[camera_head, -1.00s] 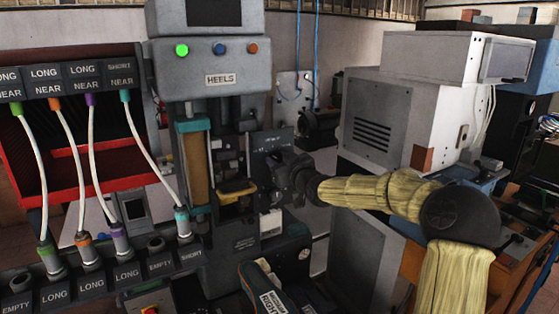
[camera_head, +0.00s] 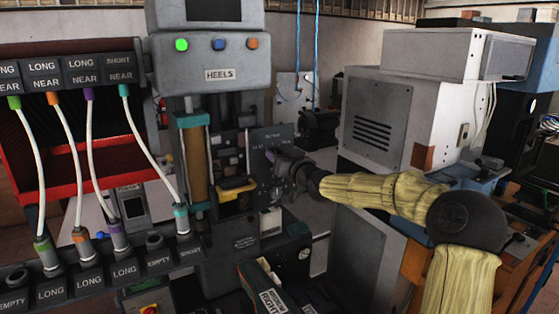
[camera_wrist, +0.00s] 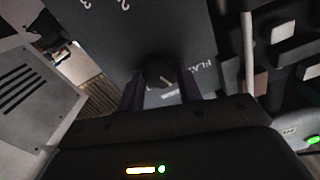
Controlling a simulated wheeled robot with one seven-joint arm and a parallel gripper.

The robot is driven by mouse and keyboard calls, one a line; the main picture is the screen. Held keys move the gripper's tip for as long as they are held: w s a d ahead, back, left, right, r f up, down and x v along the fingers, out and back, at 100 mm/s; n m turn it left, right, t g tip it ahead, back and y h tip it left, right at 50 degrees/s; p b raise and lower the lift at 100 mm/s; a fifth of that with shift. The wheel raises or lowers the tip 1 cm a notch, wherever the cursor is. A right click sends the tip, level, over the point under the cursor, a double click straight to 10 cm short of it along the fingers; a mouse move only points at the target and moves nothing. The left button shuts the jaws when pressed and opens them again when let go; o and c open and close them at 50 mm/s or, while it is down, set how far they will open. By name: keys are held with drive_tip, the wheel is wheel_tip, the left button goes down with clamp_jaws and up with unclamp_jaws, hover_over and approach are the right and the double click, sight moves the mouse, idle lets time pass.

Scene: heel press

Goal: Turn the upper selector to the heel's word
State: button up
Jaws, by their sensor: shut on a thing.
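My gripper (camera_head: 272,160) is at the dark selector panel (camera_head: 262,138) on the right side of the press. In the wrist view its two fingers (camera_wrist: 160,90) stand on either side of a round dark knob (camera_wrist: 158,70) and are shut on it. The panel face carries a white word like "FLAT" (camera_wrist: 203,63) beside the knob, and numbers including "2" and "3" near the top edge. Other words on the panel are hidden or too small to read. A dark green piece (camera_head: 262,285) low in front has a white label reading "RIGHT" under a word like "MEDIUM".
The grey press head (camera_head: 208,62) labelled "HEELS" has green, blue and orange round lights or buttons. A red rack (camera_head: 62,160) with several white cables stands at left. A large grey cabinet (camera_head: 375,115) stands behind my arm at right.

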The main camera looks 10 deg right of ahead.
drive_tip(key=m+b, duration=0.2)
drive_tip(key=m, duration=0.2)
drive_tip(key=shift+d+r+m, duration=0.1)
drive_tip(key=shift+m, duration=0.3)
drive_tip(key=o, duration=1)
drive_tip(key=b+v, duration=0.4)
drive_tip(key=v, duration=1.3)
drive_tip(key=shift+s+b, duration=0.15)
drive_tip(key=shift+b, duration=0.2)
